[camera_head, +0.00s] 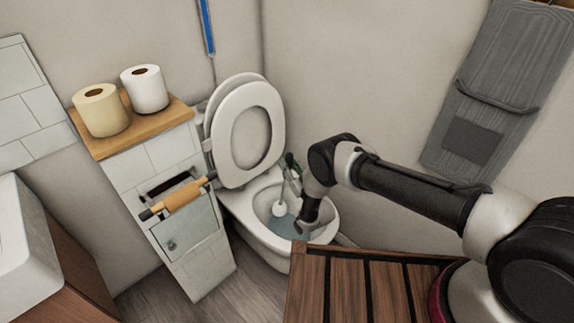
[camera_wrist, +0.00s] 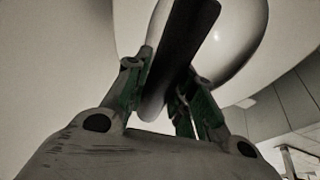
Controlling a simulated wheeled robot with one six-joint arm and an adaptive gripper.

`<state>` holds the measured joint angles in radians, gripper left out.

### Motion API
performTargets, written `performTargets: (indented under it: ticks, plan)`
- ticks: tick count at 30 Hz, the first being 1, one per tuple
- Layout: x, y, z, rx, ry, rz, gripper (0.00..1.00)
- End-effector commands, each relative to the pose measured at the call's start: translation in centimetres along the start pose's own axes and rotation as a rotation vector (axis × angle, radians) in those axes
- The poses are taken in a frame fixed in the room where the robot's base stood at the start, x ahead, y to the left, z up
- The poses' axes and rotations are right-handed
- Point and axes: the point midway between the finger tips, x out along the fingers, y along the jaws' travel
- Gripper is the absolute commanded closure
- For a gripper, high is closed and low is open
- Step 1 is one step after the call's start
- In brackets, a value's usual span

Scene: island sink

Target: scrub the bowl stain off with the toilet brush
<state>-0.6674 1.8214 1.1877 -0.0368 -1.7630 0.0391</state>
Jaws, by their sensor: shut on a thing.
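The toilet bowl (camera_head: 259,221) stands by the back wall with its seat and lid raised, and bluish water shows inside. My gripper (camera_head: 290,166) is above the bowl, partly hidden by my arm. It is shut on the toilet brush (camera_head: 279,209), whose white head hangs down inside the bowl, low near the water. In the wrist view, my gripper's fingers (camera_wrist: 166,92) close around the dark brush handle (camera_wrist: 184,40). I cannot make out the stain; my arm and the brush hide part of the bowl.
A tiled cabinet (camera_head: 190,255) with a wooden top and two paper rolls (camera_head: 101,110) stands left of the toilet. A roll holder (camera_head: 178,197) juts from it. A slatted wooden surface (camera_head: 345,290) lies in front, below my arm. A grey towel (camera_head: 500,80) hangs at right.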

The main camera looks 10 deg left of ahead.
Motion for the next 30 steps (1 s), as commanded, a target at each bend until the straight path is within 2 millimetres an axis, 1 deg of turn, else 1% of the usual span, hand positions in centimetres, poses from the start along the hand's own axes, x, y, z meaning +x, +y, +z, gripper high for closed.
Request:
performTargets:
  ticks: [5,18,24,30]
  plan:
    - [-0.2,0.3,-1.2,-0.004,0.0,0.003,1.0]
    - [-1.6,0.6,-5.9,-0.002,0.001,0.001,1.0]
    - [-1.9,0.6,-6.9,-0.001,0.002,0.001,1.0]
    - [-1.9,0.6,-6.9,-0.001,0.002,0.001,1.0]
